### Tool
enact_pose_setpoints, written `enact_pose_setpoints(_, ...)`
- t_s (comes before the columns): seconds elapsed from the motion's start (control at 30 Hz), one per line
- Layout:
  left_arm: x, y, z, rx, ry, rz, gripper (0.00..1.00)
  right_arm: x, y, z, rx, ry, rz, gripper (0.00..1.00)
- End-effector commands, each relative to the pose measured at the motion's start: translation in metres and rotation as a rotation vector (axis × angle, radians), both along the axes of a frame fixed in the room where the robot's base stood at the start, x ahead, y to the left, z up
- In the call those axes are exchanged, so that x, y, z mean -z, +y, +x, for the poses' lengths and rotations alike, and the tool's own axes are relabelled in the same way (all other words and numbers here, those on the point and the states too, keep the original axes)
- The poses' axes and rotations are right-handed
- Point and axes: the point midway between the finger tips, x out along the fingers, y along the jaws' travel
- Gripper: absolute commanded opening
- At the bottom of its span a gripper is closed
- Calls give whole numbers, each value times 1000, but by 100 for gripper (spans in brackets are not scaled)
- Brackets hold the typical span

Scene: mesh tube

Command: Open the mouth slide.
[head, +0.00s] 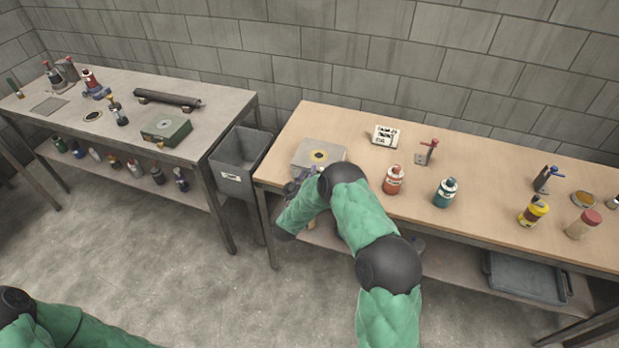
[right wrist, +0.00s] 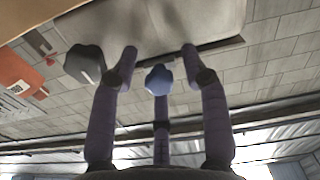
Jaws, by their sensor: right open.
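My right gripper (head: 297,188), partly hidden by my arm, is at the box's near side. In the right wrist view my right gripper (right wrist: 160,58) is open, its fingers spread around a lobed blue knob (right wrist: 158,79). Contact cannot be made out. A dark grey lobed knob (right wrist: 85,63) is left of the fingers, near a grey surface (right wrist: 175,22). My left gripper is out of view.
The wooden bench (head: 480,205) also bears a red bottle (head: 393,180), a teal bottle (head: 445,192), a red-handled clamp (head: 427,152) and a white block (head: 385,136). A grey bin (head: 240,160) stands between this bench and the metal table (head: 222,103).

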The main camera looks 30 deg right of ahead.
Motion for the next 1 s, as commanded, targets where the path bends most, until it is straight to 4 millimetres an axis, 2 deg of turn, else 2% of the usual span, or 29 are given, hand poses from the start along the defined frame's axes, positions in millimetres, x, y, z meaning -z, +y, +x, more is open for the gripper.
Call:
enact_pose_setpoints(0.2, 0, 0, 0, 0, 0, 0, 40, 0, 0, 0, -1, 0, 0, 46)
enact_pose_setpoints(0.23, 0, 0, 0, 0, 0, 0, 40, 0, 0, 0, -1, 0, 0, 41)
enact_pose_setpoints(0.37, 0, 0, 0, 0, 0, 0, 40, 0, 0, 0, 0, 0, 0, 4)
enact_pose_setpoints(0.4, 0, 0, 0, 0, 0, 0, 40, 0, 0, 0, 0, 0, 0, 0)
enact_pose_setpoints(0.57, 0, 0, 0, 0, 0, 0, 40, 0, 0, -1, 2, 0, 0, 0)
enact_pose_setpoints(0.8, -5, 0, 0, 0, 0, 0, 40, 0, 19, -18, 4, 3, 0, 0)
enact_pose_setpoints(1.0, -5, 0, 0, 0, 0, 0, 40, -1, 19, -20, 7, -1, -1, 0)
